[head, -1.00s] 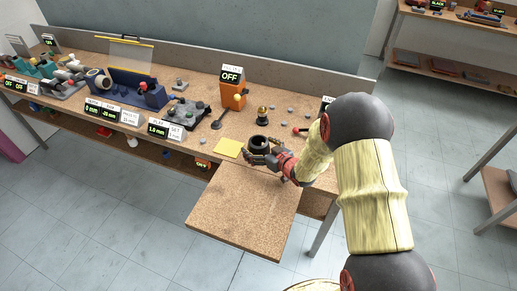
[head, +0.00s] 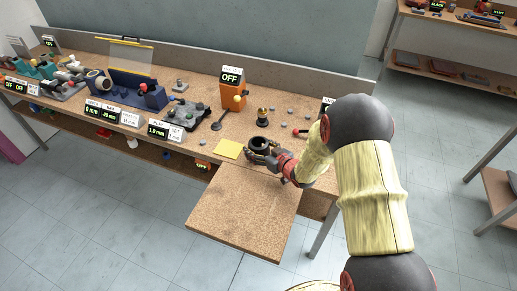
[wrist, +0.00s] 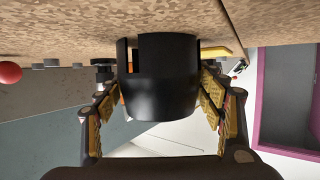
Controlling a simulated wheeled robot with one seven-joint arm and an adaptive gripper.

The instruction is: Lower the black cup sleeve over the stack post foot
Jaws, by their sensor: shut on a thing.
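The black cup sleeve (head: 260,142) is at the front edge of the bench, by the right end of the yellow pad. In the wrist view, where the bench is at the top, the sleeve (wrist: 165,85) fills the space between the fingers and shows a slot near its bench end. My gripper (head: 262,155) is shut on the sleeve from the front. The sleeve looks upright and on or very near the bench top. A small post with a brass top and dark foot (head: 262,117) stands behind it; I cannot tell if this is the stack post.
The yellow pad (head: 229,149) lies left of the sleeve. An orange unit (head: 233,92) reading OFF stands behind, with a dark lever tool (head: 220,120) in front. Several grey discs and a red knob lie to the right. A bare board (head: 243,210) juts out in front.

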